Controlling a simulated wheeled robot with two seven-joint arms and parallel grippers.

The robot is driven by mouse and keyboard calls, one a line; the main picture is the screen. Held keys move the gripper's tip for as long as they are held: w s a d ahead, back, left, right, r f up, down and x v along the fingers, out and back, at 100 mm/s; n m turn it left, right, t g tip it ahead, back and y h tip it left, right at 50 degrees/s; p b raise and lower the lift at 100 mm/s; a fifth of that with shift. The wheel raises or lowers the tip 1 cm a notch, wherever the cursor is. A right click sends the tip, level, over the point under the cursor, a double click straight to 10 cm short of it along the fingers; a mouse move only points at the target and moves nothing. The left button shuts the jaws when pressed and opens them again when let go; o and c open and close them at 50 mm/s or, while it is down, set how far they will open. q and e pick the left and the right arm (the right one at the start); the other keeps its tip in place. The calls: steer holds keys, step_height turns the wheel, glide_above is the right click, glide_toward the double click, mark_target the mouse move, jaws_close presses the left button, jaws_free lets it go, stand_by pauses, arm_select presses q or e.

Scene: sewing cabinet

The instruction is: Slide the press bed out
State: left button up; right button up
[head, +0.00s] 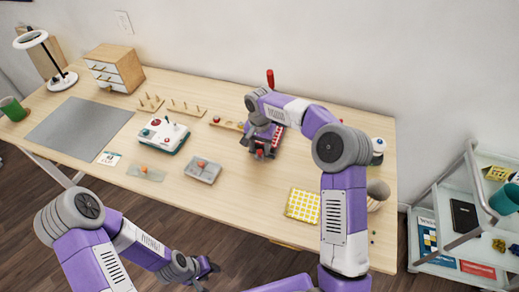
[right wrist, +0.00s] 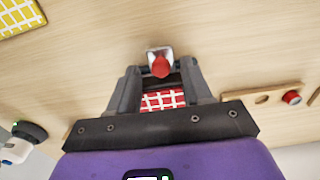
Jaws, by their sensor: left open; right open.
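The press bed shows as a red-and-white checked surface (head: 279,132), mostly hidden under my right gripper. In the right wrist view the checked surface (right wrist: 163,100) lies between the finger bases, and a red knob (right wrist: 160,67) on a pale mount sits between the fingertips. My right gripper (head: 259,150) is open, pointing down around the knob; I cannot tell whether the fingers touch it. A red-handled lever (head: 270,78) rises behind it. My left gripper (head: 208,271) is open and empty, low in front of the table.
Left of the press are a wooden strip with a red button (head: 226,124), a grey tray (head: 202,170) and a white-green device (head: 163,135). A yellow checked cloth (head: 302,205) lies front right. The tabletop before the press is mostly clear. A cart (head: 470,215) stands right.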

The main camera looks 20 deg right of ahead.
steer(key=shift+f, duration=0.45)
steer(key=shift+c, duration=0.3)
jaws_close()
